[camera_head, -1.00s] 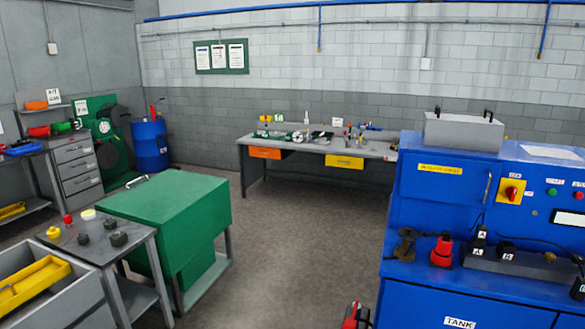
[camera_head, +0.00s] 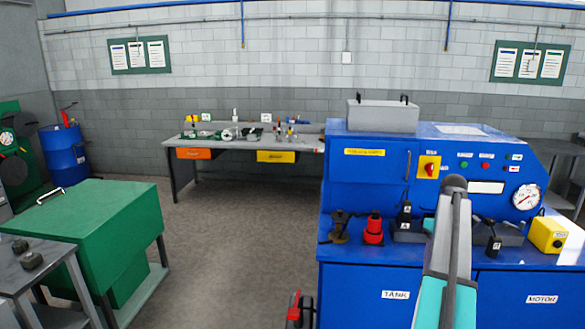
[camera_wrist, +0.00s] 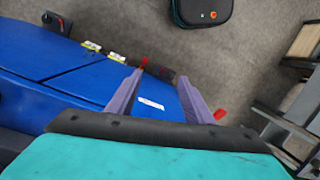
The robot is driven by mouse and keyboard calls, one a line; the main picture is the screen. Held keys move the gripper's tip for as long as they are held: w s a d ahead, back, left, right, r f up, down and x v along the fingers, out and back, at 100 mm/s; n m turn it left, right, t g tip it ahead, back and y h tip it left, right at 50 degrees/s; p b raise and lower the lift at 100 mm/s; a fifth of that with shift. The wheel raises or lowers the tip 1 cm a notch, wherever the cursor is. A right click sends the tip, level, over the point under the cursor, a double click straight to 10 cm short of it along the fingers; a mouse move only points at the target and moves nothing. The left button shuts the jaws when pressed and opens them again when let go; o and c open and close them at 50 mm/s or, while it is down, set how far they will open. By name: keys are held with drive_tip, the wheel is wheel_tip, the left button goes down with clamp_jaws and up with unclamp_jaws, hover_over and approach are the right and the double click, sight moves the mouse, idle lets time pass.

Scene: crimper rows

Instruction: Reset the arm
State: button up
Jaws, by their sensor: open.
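My gripper (camera_wrist: 160,75) shows in the wrist view with its two purple fingers spread apart. It is open and nothing is between the fingers. Beyond the fingers lie a blue surface with a white label (camera_wrist: 150,103) and the grey floor. In the head view my arm, teal and grey, rises in front of the blue test bench (camera_head: 350,285) at the right. The gripper itself cannot be made out in the head view.
A red-bodied part (camera_head: 373,229) and a yellow box (camera_head: 547,234) stand on the blue bench. A green cabinet (camera_head: 90,215) stands at the left. A grey workbench (camera_head: 222,168) stands at the back wall. The floor between (camera_head: 235,235) is clear.

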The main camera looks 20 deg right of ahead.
drive_tip(key=w+a+f+n+g+y+b, duration=0.15)
drive_tip(key=w+a+f, duration=0.25)
drive_tip(key=a+f, duration=0.85)
drive_tip(key=w+a+f+n+g+h+b, duration=0.15)
drive_tip(key=w+a+f, duration=0.25)
drive_tip(key=a+f, duration=0.85)
drive_tip(key=s+a+f+n+g+b, duration=0.1)
drive_tip(key=s+a+f, duration=0.1)
drive_tip(key=a+f, duration=0.65)
drive_tip(key=s+a+f+n+g+b, duration=0.1)
drive_tip(key=s+a+f+n+b, duration=0.15)
drive_tip(key=a+f, duration=0.55)
drive_tip(key=s+a+f+m+h+b, duration=0.1)
drive_tip(key=s+a+f+m, duration=0.1)
drive_tip(key=s+a+f, duration=0.5)
drive_tip(key=s+a+f+m+h+b, duration=0.1)
drive_tip(key=s+a+f, duration=0.5)
drive_tip(key=s+f, duration=0.6)
drive_tip(key=shift+s+a+m+t, duration=0.35)
drive_tip(key=shift+s+m+t, duration=0.05)
drive_tip(key=shift+s+m, duration=0.05)
drive_tip(key=shift+f, duration=0.1)
